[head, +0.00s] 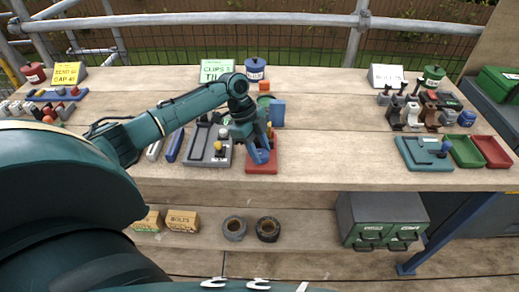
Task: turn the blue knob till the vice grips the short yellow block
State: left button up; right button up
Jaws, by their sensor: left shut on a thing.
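My left gripper (261,154) reaches down over a small fixture with a red base (262,168) near the front middle of the bench. It is shut on the blue knob there; the knob is mostly hidden by the fingers. A small yellow-orange block (270,130) stands just behind the gripper, partly covered. The vice jaws are hidden by the gripper, so whether they touch the block cannot be told. My right gripper is out of view.
A grey tray (197,157) with a yellow-topped peg is close left of the gripper. A blue block (277,113) stands behind it. Green (466,152) and red (492,152) trays lie far right. The bench between the red and teal bases is clear.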

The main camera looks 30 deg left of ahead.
pick_arm(q)
jog(key=shift+w+m+g, duration=0.1)
jog(key=shift+m+g, duration=0.2)
jog(key=shift+m, duration=0.6)
jog(key=shift+m+g+b, duration=0.7)
jog(key=shift+m+b, duration=0.05)
jog(key=shift+m, duration=1.05)
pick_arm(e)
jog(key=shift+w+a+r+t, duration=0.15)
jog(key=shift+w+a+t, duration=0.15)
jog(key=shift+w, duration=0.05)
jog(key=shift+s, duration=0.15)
pick_arm(q)
jog(key=o, duration=0.7)
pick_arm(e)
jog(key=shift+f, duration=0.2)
pick_arm(q)
jog(key=shift+w+r, duration=0.1)
jog(key=shift+b+v, duration=0.6)
jog(key=shift+v, duration=5.95)
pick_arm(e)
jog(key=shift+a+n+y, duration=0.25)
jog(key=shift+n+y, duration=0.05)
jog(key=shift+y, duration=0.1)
pick_arm(q)
jog(key=shift+d, duration=0.2)
